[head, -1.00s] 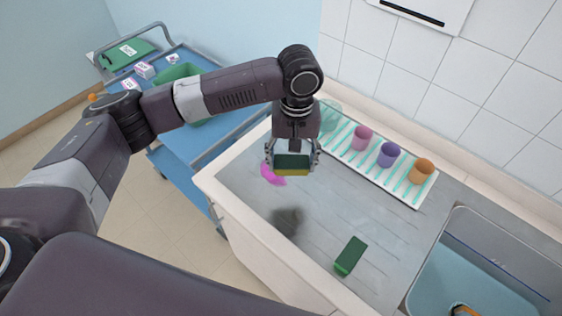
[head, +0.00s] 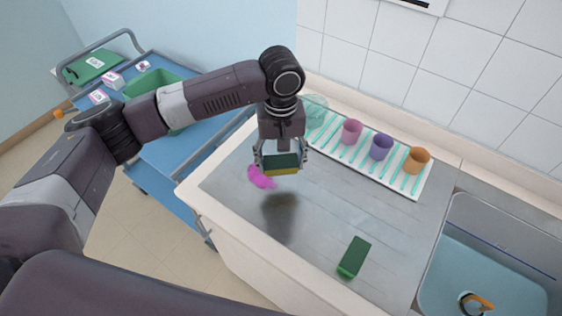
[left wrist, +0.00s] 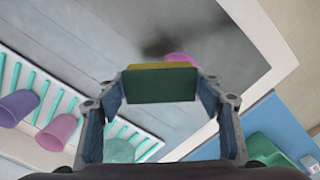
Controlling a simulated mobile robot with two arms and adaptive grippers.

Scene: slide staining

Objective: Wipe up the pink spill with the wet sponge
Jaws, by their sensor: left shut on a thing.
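My left gripper (head: 281,160) is shut on a sponge (head: 282,165) with a green side and a yellow side. It holds the sponge above the metal worktop, with a dark shadow below. The sponge also shows between the fingers in the left wrist view (left wrist: 160,84). The pink spill (head: 260,177) lies flat on the worktop, just left of and below the held sponge. In the left wrist view the spill (left wrist: 179,57) is partly hidden behind the sponge. My right gripper is not in view.
A green block (head: 354,257) lies at the worktop's front. A white rack (head: 400,182) at the back bears pink (head: 352,131), purple (head: 381,147) and orange (head: 417,160) cups and a teal glass bowl (head: 315,110). A sink (head: 500,270) is at right, a blue cart (head: 190,152) at left.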

